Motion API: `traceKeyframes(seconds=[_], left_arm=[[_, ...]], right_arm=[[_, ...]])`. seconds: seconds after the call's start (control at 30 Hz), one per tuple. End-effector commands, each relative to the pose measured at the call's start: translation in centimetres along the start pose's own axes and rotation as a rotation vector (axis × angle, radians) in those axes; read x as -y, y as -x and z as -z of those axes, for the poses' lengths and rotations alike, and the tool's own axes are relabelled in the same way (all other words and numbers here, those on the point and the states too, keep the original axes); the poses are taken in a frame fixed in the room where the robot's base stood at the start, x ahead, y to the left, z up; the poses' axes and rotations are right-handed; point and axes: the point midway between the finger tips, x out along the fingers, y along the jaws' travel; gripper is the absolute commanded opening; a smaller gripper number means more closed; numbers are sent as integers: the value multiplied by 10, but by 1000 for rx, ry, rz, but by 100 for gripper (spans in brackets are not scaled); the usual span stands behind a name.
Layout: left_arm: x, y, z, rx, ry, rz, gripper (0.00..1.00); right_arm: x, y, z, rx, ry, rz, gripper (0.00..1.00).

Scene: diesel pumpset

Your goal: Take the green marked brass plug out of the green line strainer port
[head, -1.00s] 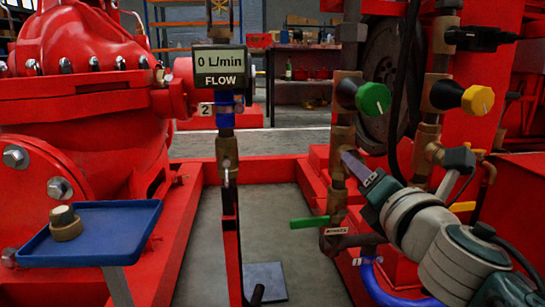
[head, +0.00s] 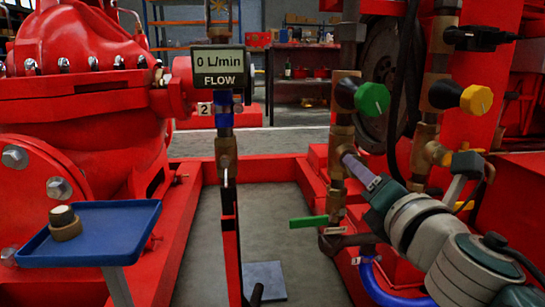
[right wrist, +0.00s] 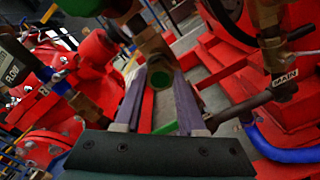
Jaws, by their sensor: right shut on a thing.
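My right gripper (head: 358,170) reaches in from the right to the brass strainer (head: 341,150) on the line below the green knob (head: 372,98). In the head view the fingers mostly hide the plug. The plug is at the side branch of the strainer; I cannot tell whether it is seated in the port or slightly drawn out. My left gripper is not in view.
A green lever (head: 308,221) and blue hose (head: 385,290) lie below. A blue tray (head: 120,225) at left holds a brass fitting (head: 65,223). The flow meter (head: 218,66) stands mid-view.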

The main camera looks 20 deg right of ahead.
Motion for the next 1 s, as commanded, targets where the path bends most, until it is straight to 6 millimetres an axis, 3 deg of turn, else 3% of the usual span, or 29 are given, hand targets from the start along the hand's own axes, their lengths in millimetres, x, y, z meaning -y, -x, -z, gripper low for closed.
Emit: traceKeyframes(seconds=[1.0], left_arm=[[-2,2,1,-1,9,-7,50]], right_arm=[[0,48,0,1,0,0,0]])
